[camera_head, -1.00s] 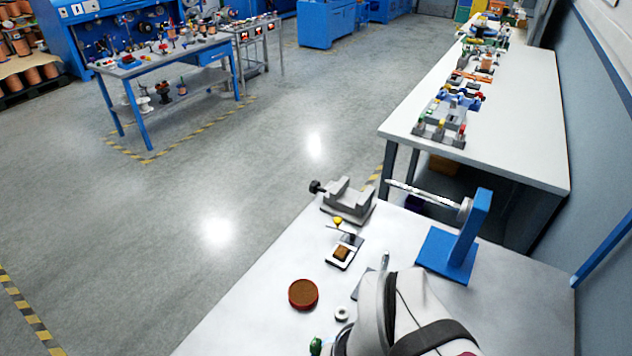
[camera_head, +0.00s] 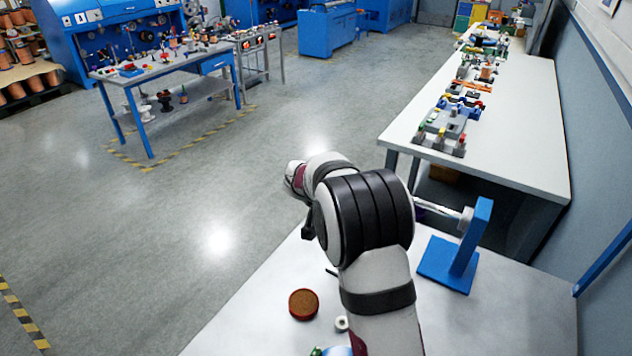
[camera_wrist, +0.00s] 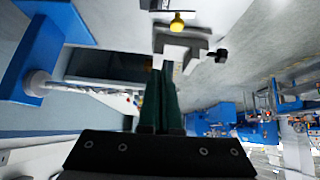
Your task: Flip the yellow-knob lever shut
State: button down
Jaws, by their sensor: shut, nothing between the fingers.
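The yellow knob (camera_wrist: 177,22) of the lever shows near the top of the wrist view, in front of a grey vise-like block (camera_wrist: 188,48). Part of the lever's base (camera_wrist: 161,5) is cut off by the top edge. My gripper (camera_wrist: 163,66) is shut and empty, its two dark green fingers side by side. In the picture its tips lie below the knob and the block, with a gap to the knob. In the head view my arm hides the knob, the block and the gripper. I cannot tell the lever's angle.
A blue stand (camera_head: 468,250) with a pale rod (camera_head: 440,212) rises right of my arm; it also shows in the wrist view (camera_wrist: 38,50). A brown round dish (camera_head: 303,304) and a white ring (camera_head: 342,323) lie on the white table (camera_head: 255,320).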

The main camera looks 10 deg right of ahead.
jog(key=w+f, duration=0.2)
jog(key=w, duration=0.1)
jog(key=shift+a+t, duration=0.15)
jog(key=shift+t, duration=0.25)
jog(key=shift+s, duration=0.1)
jog(key=x, duration=1)
jog(key=s+a, duration=0.2)
jog(key=shift+s+a+f, duration=0.1)
jog(key=shift+s+f, duration=0.15)
jog(key=shift+s+a, duration=0.2)
